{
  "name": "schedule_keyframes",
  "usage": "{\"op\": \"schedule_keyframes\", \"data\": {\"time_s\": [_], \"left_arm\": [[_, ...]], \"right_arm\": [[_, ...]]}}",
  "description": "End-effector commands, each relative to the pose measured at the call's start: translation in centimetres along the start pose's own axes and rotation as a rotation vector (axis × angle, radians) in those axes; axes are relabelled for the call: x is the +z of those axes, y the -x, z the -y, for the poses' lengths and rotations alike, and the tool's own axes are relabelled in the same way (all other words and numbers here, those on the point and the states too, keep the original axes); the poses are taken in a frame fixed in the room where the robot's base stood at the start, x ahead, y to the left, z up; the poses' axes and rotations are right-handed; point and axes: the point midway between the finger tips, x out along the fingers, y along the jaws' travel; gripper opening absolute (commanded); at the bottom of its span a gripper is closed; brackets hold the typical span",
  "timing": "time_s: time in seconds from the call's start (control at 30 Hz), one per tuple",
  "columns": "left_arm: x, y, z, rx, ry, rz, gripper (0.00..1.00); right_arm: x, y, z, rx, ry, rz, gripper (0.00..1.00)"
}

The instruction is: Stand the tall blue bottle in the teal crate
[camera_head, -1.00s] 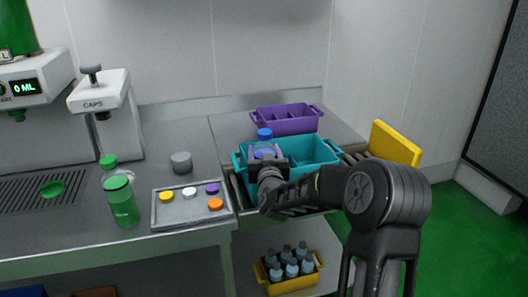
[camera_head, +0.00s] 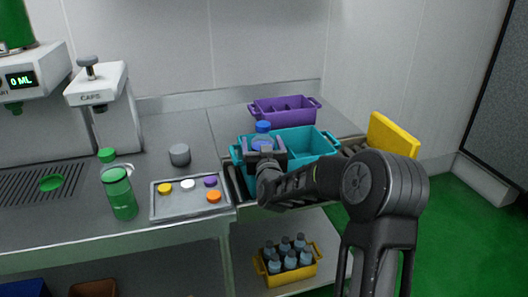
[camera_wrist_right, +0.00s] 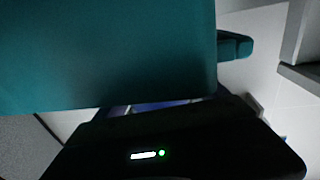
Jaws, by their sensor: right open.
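The tall blue bottle (camera_head: 263,128) stands upright at the left end of the teal crate (camera_head: 310,146); its blue cap shows above the rim, and its lower part is hidden by my gripper and the crate wall. My right gripper (camera_head: 265,150) is open at the crate's near left side, with its fingers around or just in front of the bottle's upper part; I cannot tell if they touch it. In the right wrist view the teal crate wall (camera_wrist_right: 110,50) fills much of the upper left. My left gripper is not in view.
The crate sits on a roller track beside the counter. A purple crate (camera_head: 284,110) stands behind it and a yellow panel (camera_head: 394,136) at its right. A yellow crate (camera_head: 292,277) of bottles is below.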

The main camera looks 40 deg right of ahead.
Motion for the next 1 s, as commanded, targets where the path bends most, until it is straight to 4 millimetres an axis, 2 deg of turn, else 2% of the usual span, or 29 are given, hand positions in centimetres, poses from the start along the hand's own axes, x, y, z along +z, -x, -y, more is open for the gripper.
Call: {"op": "schedule_keyframes", "data": {"time_s": [0.17,0.6,0.77,1.0], "left_arm": [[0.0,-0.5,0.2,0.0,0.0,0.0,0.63],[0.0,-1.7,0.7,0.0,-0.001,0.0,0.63],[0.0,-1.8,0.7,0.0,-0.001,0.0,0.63],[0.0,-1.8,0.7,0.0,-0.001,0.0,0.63]], "right_arm": [[0.0,2.0,0.0,-0.001,0.0,-0.001,0.83],[0.0,10.6,0.0,0.0,0.0,-0.001,0.83],[0.0,11.9,0.0,0.0,0.0,0.0,0.83],[0.0,12.0,0.0,0.001,0.001,0.0,0.83]]}}
